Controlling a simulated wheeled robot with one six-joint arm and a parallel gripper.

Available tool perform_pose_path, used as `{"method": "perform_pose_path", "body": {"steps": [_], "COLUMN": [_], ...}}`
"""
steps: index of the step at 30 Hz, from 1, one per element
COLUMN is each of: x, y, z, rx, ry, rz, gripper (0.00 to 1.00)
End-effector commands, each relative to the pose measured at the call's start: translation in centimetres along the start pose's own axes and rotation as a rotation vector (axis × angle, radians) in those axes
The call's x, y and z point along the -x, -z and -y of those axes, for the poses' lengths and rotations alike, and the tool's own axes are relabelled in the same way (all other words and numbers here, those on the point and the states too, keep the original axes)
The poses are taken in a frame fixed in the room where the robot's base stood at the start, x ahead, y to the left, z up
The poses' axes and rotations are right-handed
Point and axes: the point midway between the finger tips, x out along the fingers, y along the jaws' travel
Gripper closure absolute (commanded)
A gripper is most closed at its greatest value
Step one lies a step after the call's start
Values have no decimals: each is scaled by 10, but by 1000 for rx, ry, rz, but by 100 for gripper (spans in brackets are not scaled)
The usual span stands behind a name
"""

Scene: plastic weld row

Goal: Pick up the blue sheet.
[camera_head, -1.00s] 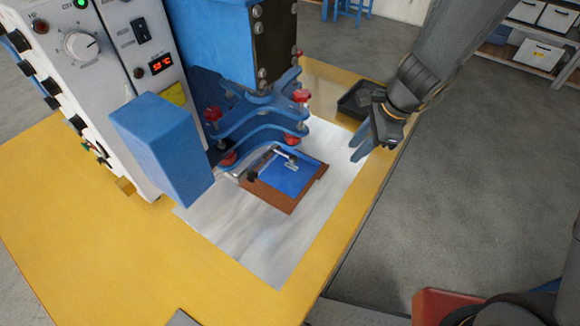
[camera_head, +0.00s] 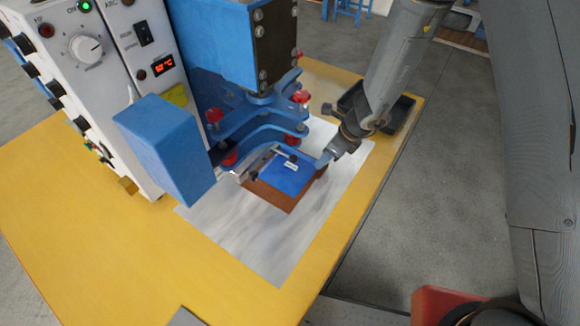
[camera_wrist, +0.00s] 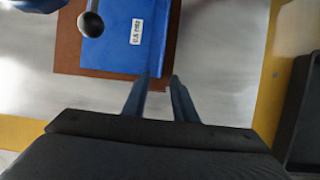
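The blue sheet (camera_head: 283,178) lies flat on a brown board (camera_head: 268,197) under the blue press. It carries a small white label, and a thin metal bar with a dark knob lies over its far left edge. It also shows in the wrist view (camera_wrist: 122,55), with the brown board (camera_wrist: 68,50) around it and a round knob above its left part. My gripper (camera_head: 322,163) is at the sheet's right edge. In the wrist view my gripper (camera_wrist: 159,82) has its two fingers apart, with the tips at the near right edge of the sheet. Contact cannot be told.
The blue press (camera_head: 215,45) with red knobs stands close behind the sheet. A white control box (camera_head: 95,70) and a blue block (camera_head: 168,145) are at left. A black tray (camera_head: 392,115) sits at the table's right edge. The metal plate (camera_head: 270,245) is clear in front.

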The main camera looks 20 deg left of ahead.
Motion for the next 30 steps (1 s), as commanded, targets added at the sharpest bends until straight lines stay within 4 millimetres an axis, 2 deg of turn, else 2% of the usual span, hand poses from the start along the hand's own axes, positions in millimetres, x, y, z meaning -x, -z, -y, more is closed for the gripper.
{"method": "perform_pose_path", "body": {"steps": [4,12,13,17,18,30], "x": [-13,-16,-16,-16,-16,-14], "y": [0,0,0,0,0,-1], "z": [0,0,0,0,0,0], "rx": [0,2,2,1,1,1], "ry": [-1,0,0,0,0,1], "rz": [-1,-1,-1,-1,-1,0], "gripper": [74,74,76,98,100,100]}}
